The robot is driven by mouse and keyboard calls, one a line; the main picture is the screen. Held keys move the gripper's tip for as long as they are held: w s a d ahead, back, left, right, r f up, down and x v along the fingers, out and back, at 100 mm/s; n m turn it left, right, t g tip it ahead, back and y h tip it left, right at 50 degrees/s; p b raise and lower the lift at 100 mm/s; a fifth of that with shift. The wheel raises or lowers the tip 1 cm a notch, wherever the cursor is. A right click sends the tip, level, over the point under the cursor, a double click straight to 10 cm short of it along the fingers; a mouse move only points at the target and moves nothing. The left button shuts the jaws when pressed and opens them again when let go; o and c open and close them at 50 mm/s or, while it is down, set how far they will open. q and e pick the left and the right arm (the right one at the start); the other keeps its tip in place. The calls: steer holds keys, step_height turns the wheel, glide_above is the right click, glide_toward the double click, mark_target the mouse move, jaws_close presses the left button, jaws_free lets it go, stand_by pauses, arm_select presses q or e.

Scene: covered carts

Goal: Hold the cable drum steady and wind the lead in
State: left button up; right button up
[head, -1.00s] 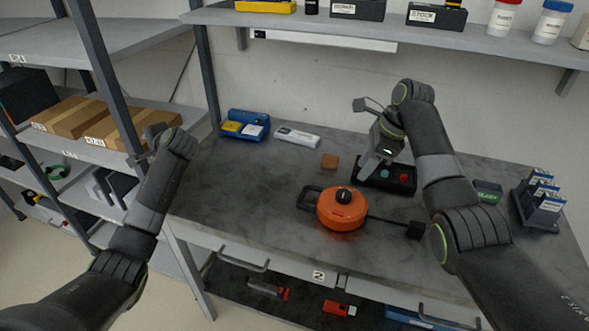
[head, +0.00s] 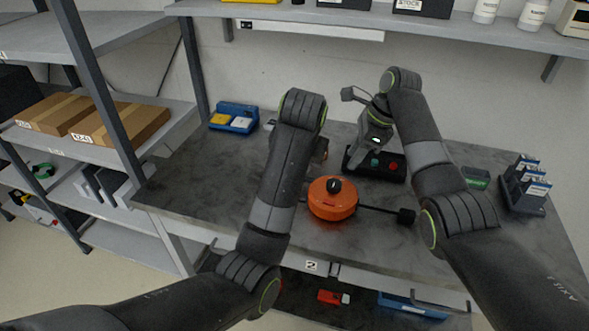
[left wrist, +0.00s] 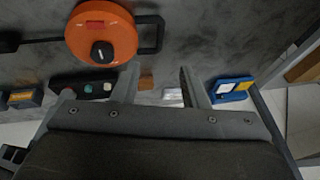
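The orange cable drum (head: 332,204) with a black knob on top sits on the grey bench. Its black lead (head: 375,208) runs out to the right and ends in a black plug (head: 406,216). It also shows at the top of the left wrist view (left wrist: 100,30), with its black handle. My left gripper (left wrist: 160,74) is open and empty, apart from the drum; in the head view my left arm hides most of it and the drum's handle. My right gripper (head: 359,162) points down by the black button box (head: 392,168), behind the drum; its finger gap is unclear.
A blue tray (head: 233,118) lies at the back left of the bench. A small brown block (left wrist: 146,80) lies behind the drum. A dark rack (head: 524,186) and a green-labelled box (head: 476,177) stand at the right. A shelf (head: 400,18) overhangs the back.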

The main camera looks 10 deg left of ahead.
arm_select(q)
steer(key=x, duration=1.7)
steer(key=shift+a, duration=0.1)
